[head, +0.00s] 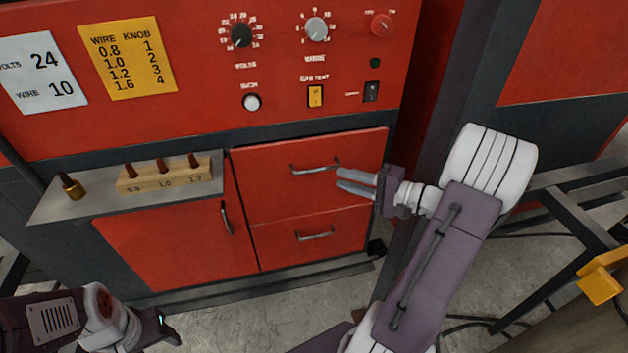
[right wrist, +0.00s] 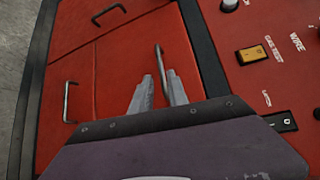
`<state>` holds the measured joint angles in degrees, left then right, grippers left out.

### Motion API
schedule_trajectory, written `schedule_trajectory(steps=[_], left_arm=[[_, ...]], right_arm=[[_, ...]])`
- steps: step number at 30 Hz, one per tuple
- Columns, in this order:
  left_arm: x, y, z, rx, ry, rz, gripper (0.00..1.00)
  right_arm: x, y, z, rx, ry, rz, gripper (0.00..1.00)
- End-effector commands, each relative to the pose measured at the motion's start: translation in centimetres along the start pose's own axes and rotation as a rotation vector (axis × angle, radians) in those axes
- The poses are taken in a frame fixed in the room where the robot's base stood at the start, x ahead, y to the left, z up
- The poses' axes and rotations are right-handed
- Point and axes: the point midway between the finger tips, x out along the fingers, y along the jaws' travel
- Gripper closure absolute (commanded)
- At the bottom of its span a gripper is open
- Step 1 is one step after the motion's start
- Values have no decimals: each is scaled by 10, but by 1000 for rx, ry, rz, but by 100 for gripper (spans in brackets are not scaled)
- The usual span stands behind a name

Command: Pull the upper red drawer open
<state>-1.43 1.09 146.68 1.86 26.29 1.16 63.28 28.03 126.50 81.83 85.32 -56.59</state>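The upper red drawer (head: 270,180) sits in the front of the red cabinet, and its face looks flush with the frame. Its grey bar handle (head: 312,168) also shows in the right wrist view (right wrist: 158,58). My right gripper (head: 339,177) reaches in from the right, with its fingers apart at the right end of this handle. In the right wrist view the handle lies between the two open fingers (right wrist: 160,88), with visible gaps. My left gripper (head: 165,325) is low at the left, away from the drawers; its fingers are too dark to read.
The lower drawer (head: 345,230) with its handle is just below. A red door (head: 160,245) is to the left, under a grey shelf (head: 80,207) holding a wooden block (head: 165,180) with pegs. Knobs and switches are above. A dark post stands to the right.

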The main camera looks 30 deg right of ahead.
Motion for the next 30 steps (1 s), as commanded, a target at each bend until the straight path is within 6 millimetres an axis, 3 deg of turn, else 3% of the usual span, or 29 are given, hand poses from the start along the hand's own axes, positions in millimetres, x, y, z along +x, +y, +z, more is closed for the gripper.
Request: schedule_trajectory(steps=[5,18,28,30], left_arm=[[-3,0,0,0,0,0,43],[-17,0,-2,0,0,0,43],[-17,0,-2,0,0,0,43],[-17,0,-2,0,0,0,43]], right_arm=[[4,-2,0,1,1,2,80],[83,-2,1,1,-1,4,80],[90,0,0,1,2,3,80],[90,0,0,1,2,3,97]])
